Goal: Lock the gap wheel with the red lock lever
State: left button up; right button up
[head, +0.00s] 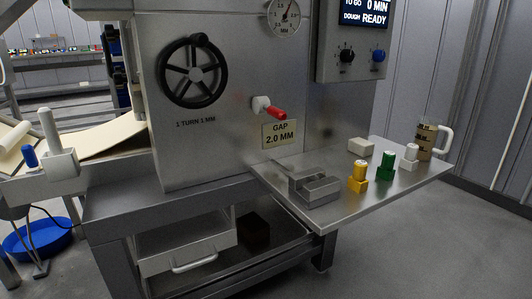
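The gap wheel (192,71) is a black spoked handwheel on the machine's steel front, upper left of centre. Its knob is at the top of the rim. Below it is the marking "1 TURN 1 MM". The red lock lever (276,112) sits right of and below the wheel, on a pale round hub (260,103). It points right and slightly down. A plate (279,134) under it reads "GAP 2.0 MM". Neither of my grippers shows in the head view.
A steel side shelf (345,203) at right holds a metal bracket-like holder (314,187), yellow (358,177) and green (386,167) items, a white block (361,146) and a mug-like jug (428,140). A display (365,13) reads "DOUGH READY". A drawer (187,244) is below.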

aim_at(261, 105)
jog(key=i+l, duration=0.2)
jog(key=i, duration=0.4)
jog(key=i+l+z, duration=0.15)
jog(key=i, duration=0.45)
jog(key=l, duration=0.05)
